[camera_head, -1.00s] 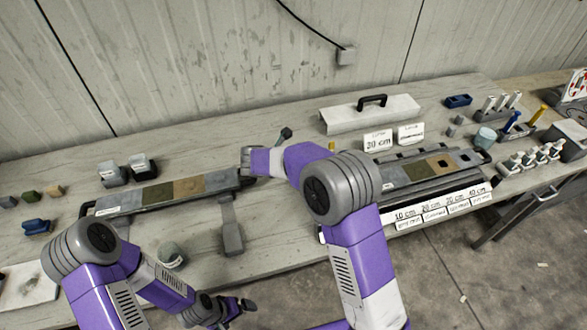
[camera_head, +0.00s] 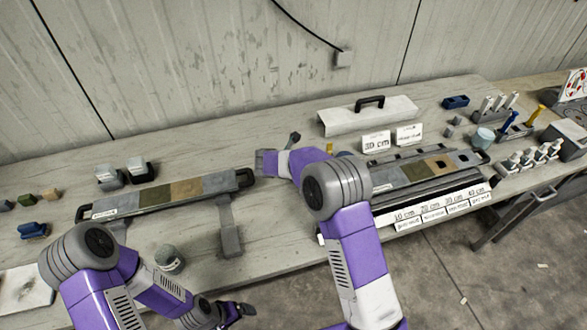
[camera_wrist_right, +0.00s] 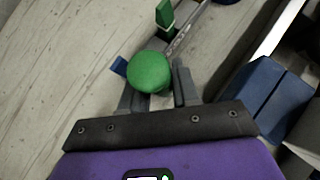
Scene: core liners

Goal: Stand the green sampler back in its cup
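The green sampler's cup cannot be made out.
A long core tray (camera_head: 110,207) lies at left, another (camera_head: 398,179) at right behind depth labels (camera_head: 437,212). Small bottles (camera_head: 533,157) and a pale jar (camera_head: 484,138) are at right. Bare wood lies at the back middle.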

